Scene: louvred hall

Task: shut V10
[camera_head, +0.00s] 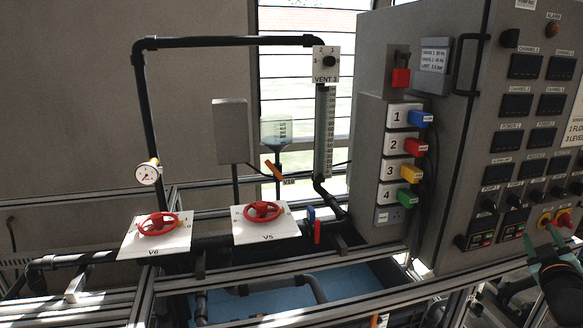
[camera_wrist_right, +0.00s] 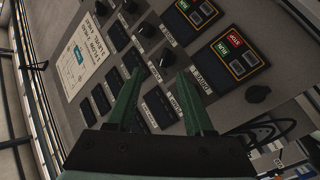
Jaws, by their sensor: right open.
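An orange lever handle (camera_head: 273,170) sits below a clear vessel (camera_head: 276,131) at the window. It slants down to the right. The small label (camera_head: 289,182) beside it may read V10, but it is too small to be sure. My right gripper (camera_head: 541,238) is at the far right, in front of the grey control cabinet and well away from that lever. Its green fingers are apart with nothing between them; in the right wrist view the gripper (camera_wrist_right: 161,74) faces the cabinet's knobs and screens. My left gripper is not in view.
Red handwheels V6 (camera_head: 158,223) and V5 (camera_head: 263,211) sit on white plates over dark pipes. A blue handle (camera_head: 310,213) and a red lever (camera_head: 317,232) are right of V5. The control cabinet (camera_head: 463,120) and metal rails (camera_head: 290,270) bound the space.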

